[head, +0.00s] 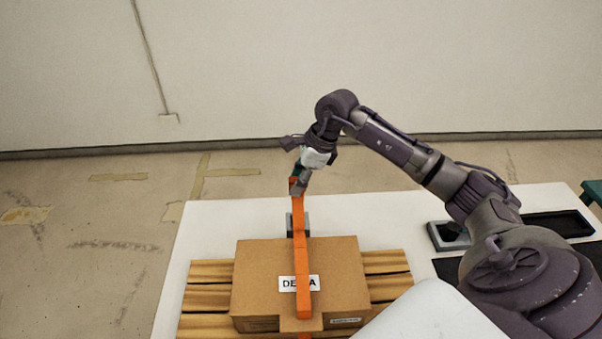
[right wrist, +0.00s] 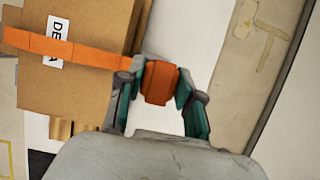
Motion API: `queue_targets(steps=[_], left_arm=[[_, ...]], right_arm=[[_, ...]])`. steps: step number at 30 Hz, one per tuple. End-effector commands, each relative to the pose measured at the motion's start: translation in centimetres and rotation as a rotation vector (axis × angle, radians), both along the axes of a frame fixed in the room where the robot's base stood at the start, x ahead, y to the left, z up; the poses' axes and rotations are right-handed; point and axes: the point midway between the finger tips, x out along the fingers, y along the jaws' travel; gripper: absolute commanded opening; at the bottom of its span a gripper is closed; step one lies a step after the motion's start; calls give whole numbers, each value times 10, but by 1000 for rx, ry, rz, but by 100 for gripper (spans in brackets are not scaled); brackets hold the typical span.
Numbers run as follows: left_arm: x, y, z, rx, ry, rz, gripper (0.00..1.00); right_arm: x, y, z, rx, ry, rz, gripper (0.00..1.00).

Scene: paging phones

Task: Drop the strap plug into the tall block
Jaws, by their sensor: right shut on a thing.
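My right gripper (head: 299,184) is shut on the orange strap plug (right wrist: 160,83), the end of a long orange strap (head: 302,262). The gripper holds it in the air behind the cardboard box (head: 345,262). The strap runs from the plug down across the box top, over its label, and down the front. A small grey block (head: 289,226) stands on the table just behind the box, below the raised plug and partly hidden by the strap; it looks like the tall block. The plug and block are apart. The block cannot be made out in the right wrist view.
The box sits on wooden slats (head: 205,297) on a white table (head: 215,225). A dark tray (head: 560,224) and a grey-rimmed black holder (head: 445,236) lie at the right, near my right arm. The table left of the box is clear.

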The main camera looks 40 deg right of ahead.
Motion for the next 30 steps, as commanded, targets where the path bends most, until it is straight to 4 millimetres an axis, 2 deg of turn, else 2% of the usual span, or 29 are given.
queue_targets(steps=[1,3,7,11,15,18,30], left_arm=[[-11,13,-6,16,17,-2,40],[-24,25,-11,32,36,-1,40],[-38,36,-20,47,57,-1,40],[-33,27,-25,34,50,2,40],[-12,7,-28,9,19,3,40],[-2,1,-31,1,1,-1,40],[-17,15,-73,19,26,-2,40]], right_arm=[[0,0,-8,1,1,-1,0],[0,0,-16,1,1,-1,0],[0,0,-32,1,0,0,0],[0,0,-42,0,0,0,0],[0,0,-48,0,0,1,0],[0,0,-53,0,0,1,0],[0,-1,-94,3,-3,1,0]])
